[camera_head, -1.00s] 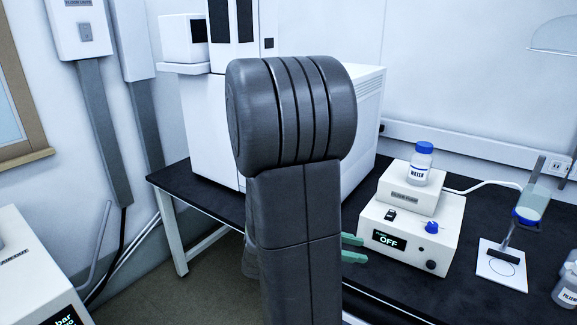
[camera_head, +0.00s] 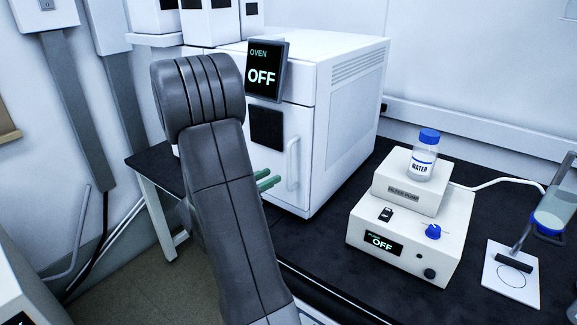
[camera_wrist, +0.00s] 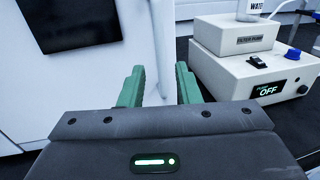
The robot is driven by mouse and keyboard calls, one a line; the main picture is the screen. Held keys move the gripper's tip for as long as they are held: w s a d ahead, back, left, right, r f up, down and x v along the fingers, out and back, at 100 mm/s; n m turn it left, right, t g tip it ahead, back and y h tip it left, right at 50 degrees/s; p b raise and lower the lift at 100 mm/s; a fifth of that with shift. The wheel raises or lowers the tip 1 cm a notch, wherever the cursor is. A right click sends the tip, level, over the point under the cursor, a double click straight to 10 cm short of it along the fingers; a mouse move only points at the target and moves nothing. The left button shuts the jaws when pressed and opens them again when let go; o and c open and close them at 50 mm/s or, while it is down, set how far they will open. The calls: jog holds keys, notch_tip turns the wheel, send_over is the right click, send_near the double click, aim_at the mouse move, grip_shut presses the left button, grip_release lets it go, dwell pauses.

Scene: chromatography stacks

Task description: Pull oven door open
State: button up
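The white oven (camera_head: 345,95) stands on the black bench, with a display reading OFF (camera_head: 262,77). Its front door (camera_head: 277,155) looks shut and has a dark window (camera_head: 267,128). The door's upright white handle (camera_head: 293,163) is on the right side of the door. My gripper (camera_head: 267,180) has green fingers and is just left of and in front of the handle in the head view. In the wrist view my gripper (camera_wrist: 159,84) is open, and the handle (camera_wrist: 160,45) shows in the gap between the fingers. I cannot tell whether they touch it.
A filter pump box (camera_head: 405,235) reading OFF stands right of the oven, with a smaller box (camera_head: 410,187) and a water bottle (camera_head: 425,155) on top. A stand with a flask (camera_head: 550,218) is farther right. Bare black bench top (camera_head: 335,225) lies between oven and pump.

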send_over(289, 189)
jog(key=shift+w+p, duration=0.35)
jog(key=shift+p, duration=0.1)
grip_shut()
